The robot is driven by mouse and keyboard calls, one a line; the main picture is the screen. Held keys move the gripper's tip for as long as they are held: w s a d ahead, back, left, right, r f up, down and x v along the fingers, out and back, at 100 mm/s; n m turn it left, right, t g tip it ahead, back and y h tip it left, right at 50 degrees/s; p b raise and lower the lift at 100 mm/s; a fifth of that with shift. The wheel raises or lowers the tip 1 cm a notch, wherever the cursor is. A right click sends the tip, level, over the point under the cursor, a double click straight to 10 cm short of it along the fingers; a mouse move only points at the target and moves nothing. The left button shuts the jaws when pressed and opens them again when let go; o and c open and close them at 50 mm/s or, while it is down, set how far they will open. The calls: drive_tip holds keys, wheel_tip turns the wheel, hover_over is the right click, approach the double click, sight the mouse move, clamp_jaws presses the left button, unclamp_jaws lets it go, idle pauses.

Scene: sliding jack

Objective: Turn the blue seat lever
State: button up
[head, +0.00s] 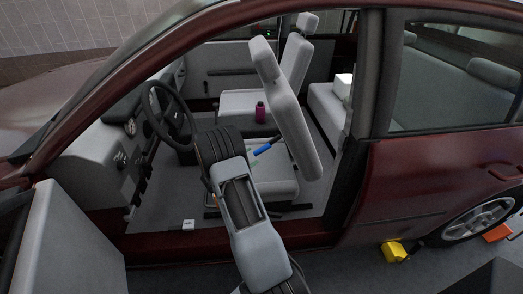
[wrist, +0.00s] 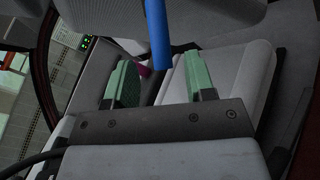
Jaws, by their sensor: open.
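The blue seat lever (head: 263,149) shows in the head view beside the tilted backrest of the grey front seat (head: 275,188). In the wrist view the blue lever (wrist: 158,35) comes down from the top edge, and its lower end lies between the two fingers in the picture. My gripper (wrist: 160,85) has green fingers spread wide apart, with nothing held between them. I cannot tell how far the lever is from the fingers in depth. In the head view my arm reaches through the door opening, and it mostly hides the gripper.
A steering wheel (head: 170,117) and dashboard are left of my arm. A purple bottle (head: 260,112) stands on the far seat. The seat backrest (head: 292,115) is close right of the lever. The open door (head: 70,245) is at lower left. A yellow object (head: 394,251) lies outside.

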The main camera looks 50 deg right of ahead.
sight(259, 152)
drive_tip(key=d, duration=0.6)
drive_tip(key=shift+s+d, duration=0.15)
drive_tip(key=shift+d, duration=0.2)
drive_tip(key=shift+c, duration=0.3)
clamp_jaws()
